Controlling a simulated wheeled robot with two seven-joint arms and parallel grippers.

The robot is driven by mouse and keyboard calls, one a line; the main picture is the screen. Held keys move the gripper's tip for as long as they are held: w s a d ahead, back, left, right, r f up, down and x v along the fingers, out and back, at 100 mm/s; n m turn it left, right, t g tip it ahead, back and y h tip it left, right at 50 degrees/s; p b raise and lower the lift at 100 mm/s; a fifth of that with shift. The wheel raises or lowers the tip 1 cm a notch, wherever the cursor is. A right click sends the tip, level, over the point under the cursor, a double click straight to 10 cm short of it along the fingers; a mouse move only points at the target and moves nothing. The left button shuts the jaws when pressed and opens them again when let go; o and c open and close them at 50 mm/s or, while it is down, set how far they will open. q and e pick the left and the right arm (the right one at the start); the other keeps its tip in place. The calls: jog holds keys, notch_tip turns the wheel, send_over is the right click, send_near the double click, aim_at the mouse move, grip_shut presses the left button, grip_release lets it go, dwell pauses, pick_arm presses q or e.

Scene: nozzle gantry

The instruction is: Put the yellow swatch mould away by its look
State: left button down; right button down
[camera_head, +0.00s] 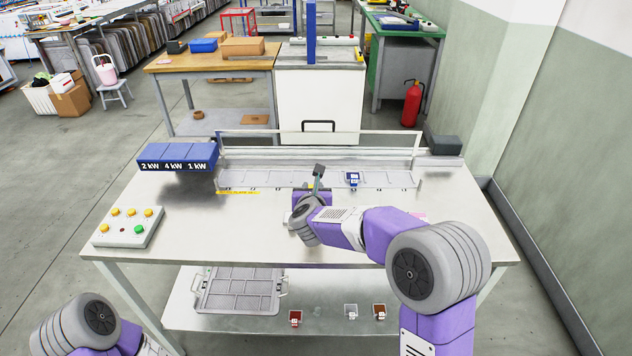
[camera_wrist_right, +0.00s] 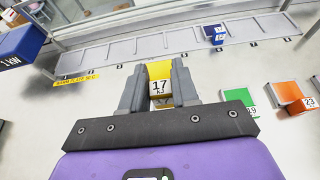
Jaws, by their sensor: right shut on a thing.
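My right gripper (camera_wrist_right: 157,72) is shut on the yellow swatch mould (camera_wrist_right: 160,70), which has a white label reading 17. In the head view the gripper (camera_head: 318,178) is over the bench in front of the grey slotted tray; the arm hides most of the mould there. The long grey tray (camera_head: 265,179) also shows in the right wrist view (camera_wrist_right: 135,46). A blue mould (camera_head: 352,180) sits in its right part. A yellow printed strip (camera_head: 238,193) marks the tray's front left. The left gripper is out of view.
A green mould (camera_wrist_right: 240,97) and an orange mould (camera_wrist_right: 288,95) lie right of the gripper. A blue kW-labelled box (camera_head: 177,157) and a button panel (camera_head: 128,228) stand left. The lower shelf holds a grey rack (camera_head: 240,290) and red (camera_head: 295,318), grey (camera_head: 350,311) and brown (camera_head: 379,311) pieces.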

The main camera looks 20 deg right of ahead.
jog(key=s+a+f, duration=0.4)
jog(key=s+a, duration=0.1)
jog(key=s, duration=0.3)
jog(key=s+a+f, duration=0.4)
jog(key=s+a, duration=0.1)
jog(key=s, duration=0.3)
jog(key=shift+a, duration=0.15)
